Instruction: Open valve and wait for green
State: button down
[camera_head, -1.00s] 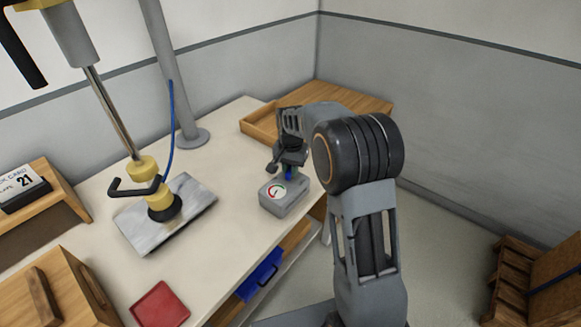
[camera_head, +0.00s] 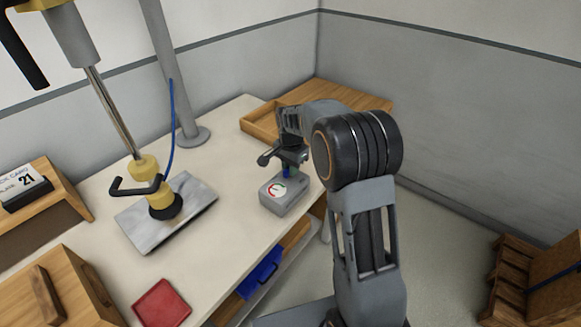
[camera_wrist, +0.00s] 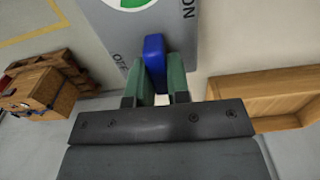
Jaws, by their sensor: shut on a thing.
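The valve is a grey box (camera_head: 285,197) standing upright on the table near its right edge. A round white dial (camera_head: 275,191) with red and green on it faces me; its needle is too small to read surely. My gripper (camera_head: 289,167) is above the box, shut on the blue valve handle (camera_wrist: 154,60). In the wrist view, two green fingertips (camera_wrist: 156,82) clasp the handle from both sides. The handle lies between the OFF and ON marks. Only part of the dial (camera_wrist: 128,3), with green on it, shows at the top edge there.
A wooden tray (camera_head: 258,128) stands behind the valve. A yellow-and-steel tool (camera_head: 157,185) stands on a marble slab (camera_head: 135,232) to the left. A red dish (camera_head: 162,304) sits at the front, and a blue bin (camera_head: 262,272) is under the tabletop.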

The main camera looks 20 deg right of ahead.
jog(key=c, duration=1.1)
grip_release()
notch_tip(320, 180, up, 14)
jog(key=shift+f, duration=0.1)
jog(key=s+f+n+t, duration=0.1)
jog(key=s+n, duration=0.2)
jog(key=s, duration=0.4)
jog(key=s+f+n+t+p, duration=0.1)
jog(key=s+n, duration=0.3)
jog(key=s, duration=0.4)
jog(key=s+f+n+t, duration=0.1)
jog(key=s+n, duration=0.3)
jog(key=s, duration=0.4)
jog(key=shift+s+a+f+t, duration=0.15)
jog(key=shift+s+f+t, duration=0.1)
jog(key=shift+f+t, duration=0.1)
